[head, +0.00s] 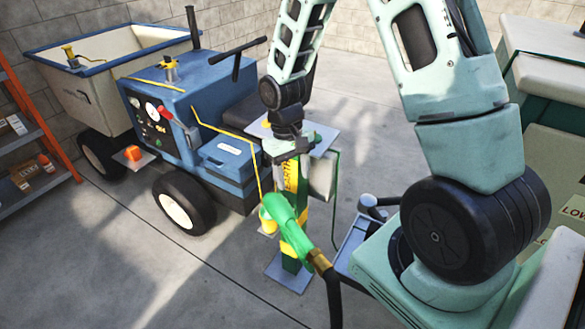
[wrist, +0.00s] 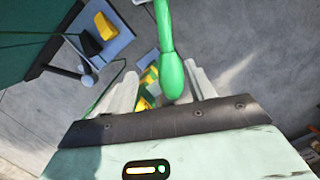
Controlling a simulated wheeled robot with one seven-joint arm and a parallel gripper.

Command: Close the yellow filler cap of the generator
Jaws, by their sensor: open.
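A blue engine body (head: 150,90) with gauges on its front stands at the left; I cannot tell for sure that it is the generator. A yellow cap-like fitting (head: 170,66) sits on its top; whether it is open is too small to tell. A similar yellow fitting (head: 70,55) is on the light skip behind it. My gripper (head: 290,170) is open, pointing down above a green fuel nozzle (head: 285,212). In the wrist view, the nozzle (wrist: 171,75) shows between my open fingers (wrist: 165,90); contact is not clear.
A yellow-and-green post (head: 290,250) stands on a grey base plate below my gripper. A black hose (head: 333,295) runs down from the nozzle. An orange shelf rack (head: 25,125) is at the far left. The floor at front left is clear.

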